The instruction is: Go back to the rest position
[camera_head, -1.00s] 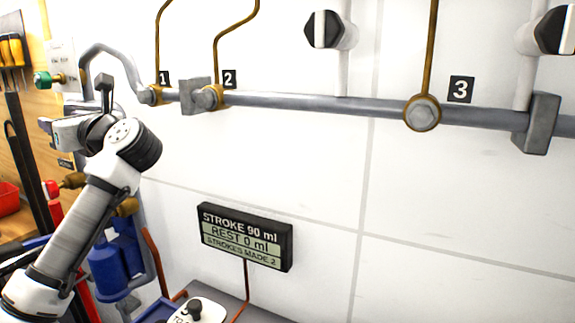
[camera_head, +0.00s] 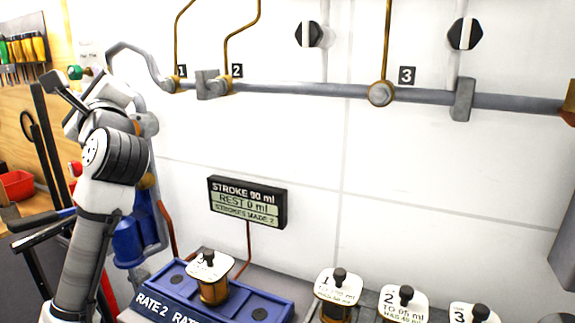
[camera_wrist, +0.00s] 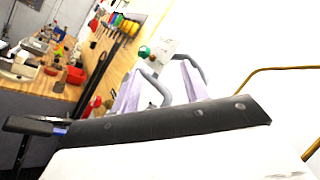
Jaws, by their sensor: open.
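My gripper (camera_wrist: 160,88) shows in the wrist view as two pale fingers set apart, with nothing between them but the wall and a grey pipe behind. In the head view my arm rises at the left, and its wrist end is turned partly away, in front of the left end of the pipe. The fingertips are hard to make out there. My gripper is open and empty, up off the bench.
A grey pipe (camera_head: 300,90) with ports 1, 2 and 3 runs along the wall. A display (camera_head: 247,202) reads STROKE 90 ml, REST 0 ml, STROKES MADE 2. A blue rack (camera_head: 262,305) and labelled plungers (camera_head: 338,288) stand below. A red bin (camera_head: 16,185) lies left.

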